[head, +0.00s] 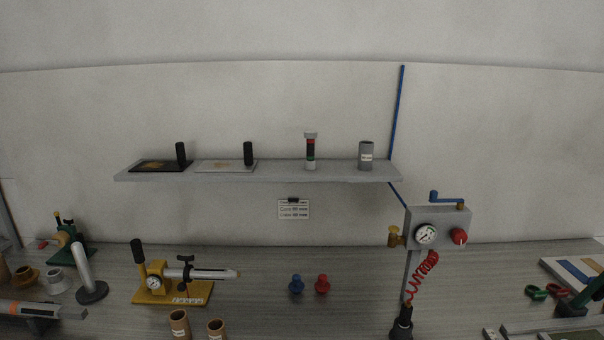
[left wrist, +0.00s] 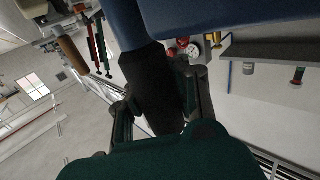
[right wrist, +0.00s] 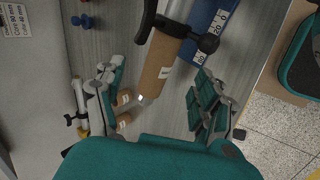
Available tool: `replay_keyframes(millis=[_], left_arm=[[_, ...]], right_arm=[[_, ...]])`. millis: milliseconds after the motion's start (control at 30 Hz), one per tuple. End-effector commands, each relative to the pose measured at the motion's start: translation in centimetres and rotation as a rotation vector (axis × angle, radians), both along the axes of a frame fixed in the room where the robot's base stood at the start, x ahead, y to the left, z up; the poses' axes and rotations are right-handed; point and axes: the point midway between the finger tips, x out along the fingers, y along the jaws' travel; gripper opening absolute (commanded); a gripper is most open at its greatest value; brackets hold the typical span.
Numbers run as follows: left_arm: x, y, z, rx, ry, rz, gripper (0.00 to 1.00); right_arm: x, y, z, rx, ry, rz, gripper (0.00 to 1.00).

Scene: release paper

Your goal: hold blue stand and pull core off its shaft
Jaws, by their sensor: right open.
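The blue stand (right wrist: 212,22) shows in the right wrist view as a blue base with a printed scale. A brown core (right wrist: 158,62) with a white label sits on its shaft. My right gripper (right wrist: 158,98) is open, its fingers on either side of the core's lower end and apart from it. In the left wrist view, my left gripper (left wrist: 158,108) is shut on a black handle (left wrist: 150,80) joined to a blue post of the stand. The stand and both grippers are outside the head view.
A yellow stand (head: 205,292) with a gauge is on the bench. Loose brown cores (head: 179,325) stand in front of it. A grey gauge box (head: 450,226) stands right. A shelf (head: 285,173) runs along the wall.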

Motion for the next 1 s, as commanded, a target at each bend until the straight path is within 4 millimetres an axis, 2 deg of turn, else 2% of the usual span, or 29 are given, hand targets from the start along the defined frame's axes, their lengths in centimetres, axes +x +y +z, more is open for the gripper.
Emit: replay_keyframes(millis=[500,733,1000], left_arm=[[0.0,0.0,0.2,-0.003,-0.003,0.000,0.00],[0.0,0.0,0.2,-0.003,-0.003,0.000,0.00],[0.0,0.0,0.2,-0.003,-0.003,0.000,0.00]], right_arm=[[4.3,-1.0,-6.1,-0.002,0.000,-0.004,0.71],[5.3,-1.2,-7.4,0.000,0.000,-0.003,0.71],[5.5,-1.2,-7.7,0.001,-0.001,-0.002,0.71]])
